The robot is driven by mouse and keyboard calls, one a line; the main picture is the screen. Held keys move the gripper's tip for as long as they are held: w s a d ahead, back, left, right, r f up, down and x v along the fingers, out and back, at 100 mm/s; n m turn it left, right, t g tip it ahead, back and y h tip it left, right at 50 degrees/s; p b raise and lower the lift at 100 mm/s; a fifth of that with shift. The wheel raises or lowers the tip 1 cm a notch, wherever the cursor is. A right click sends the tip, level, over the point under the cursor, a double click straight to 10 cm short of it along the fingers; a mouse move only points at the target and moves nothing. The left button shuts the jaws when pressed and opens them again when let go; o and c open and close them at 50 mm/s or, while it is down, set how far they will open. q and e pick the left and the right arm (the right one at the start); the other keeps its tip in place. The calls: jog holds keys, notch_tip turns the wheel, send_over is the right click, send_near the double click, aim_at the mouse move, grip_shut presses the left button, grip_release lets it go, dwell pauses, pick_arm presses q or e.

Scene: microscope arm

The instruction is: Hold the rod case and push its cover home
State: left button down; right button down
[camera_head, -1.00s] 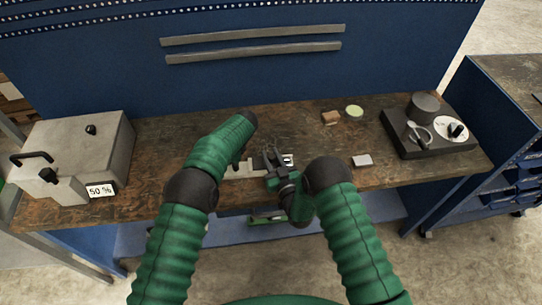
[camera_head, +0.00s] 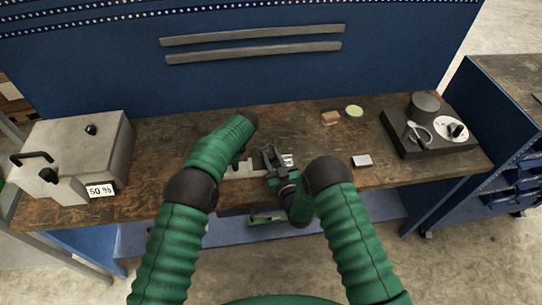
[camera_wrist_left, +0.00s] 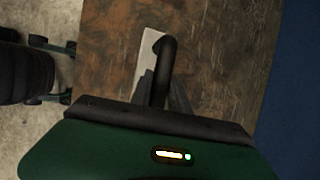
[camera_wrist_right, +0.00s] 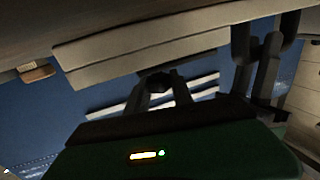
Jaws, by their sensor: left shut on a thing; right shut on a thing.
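My left gripper (camera_wrist_left: 162,98) is shut on a dark, rod-like thing with a bent-looking end, which I take for the rod case (camera_wrist_left: 167,62). In the head view my left sleeve mostly hides it. My right gripper (camera_head: 271,160) is low over the bench front, just right of the left one. In the right wrist view its fingers (camera_wrist_right: 158,98) are shut on a small dark round end, which I take for the cover (camera_wrist_right: 159,80). Where the case and cover meet is hidden, so I cannot tell how far the cover is on.
A pale notched block (camera_head: 243,171) lies on the bench below the grippers. A grey box (camera_head: 75,145) stands left. A brown block (camera_head: 331,118), green disc (camera_head: 354,111), small white box (camera_head: 362,160) and black instrument base (camera_head: 425,142) are right. The bench's back middle is clear.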

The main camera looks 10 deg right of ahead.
pick_arm(q)
jog(key=shift+r, duration=0.1)
pick_arm(e)
jog(key=d, duration=0.6)
jog(key=shift+d, duration=0.1)
pick_arm(q)
jog(key=shift+a, duration=0.1)
pick_arm(e)
jog(key=c, duration=1.1)
grip_release()
jog(key=shift+a, duration=0.2)
jog(key=v, duration=1.2)
jog(key=shift+f, duration=0.15)
